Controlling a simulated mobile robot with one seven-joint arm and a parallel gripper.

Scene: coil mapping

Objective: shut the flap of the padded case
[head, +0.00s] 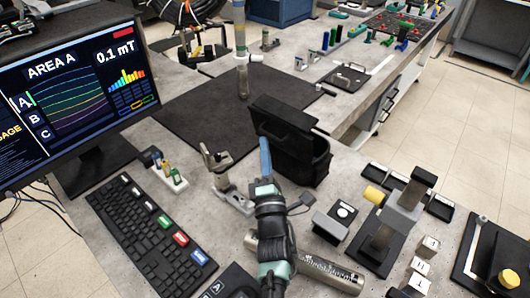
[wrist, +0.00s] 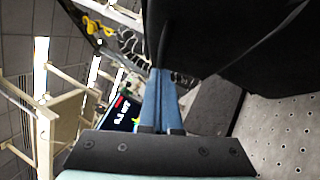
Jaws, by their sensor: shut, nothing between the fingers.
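The padded case (head: 312,168) is a black box on the grey bench, right of the middle in the head view. Its flap (head: 280,118) stands raised along the back left side, and the dark inside shows. My gripper (head: 264,142) has blue fingers pressed together and empty. It points up just left of the case, close to the flap's left end; I cannot tell whether it touches. In the wrist view the shut fingers (wrist: 160,75) lie against a large black surface (wrist: 230,40), part of the case or its flap, which fills the upper right.
A metal clamp stand (head: 222,170) stands left of my gripper. A keyboard (head: 150,235) and monitor (head: 75,85) are at the left. Right of my arm are a black and grey device (head: 400,210) and lettered blocks (head: 422,265). A dark mat (head: 200,115) lies behind, mostly clear.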

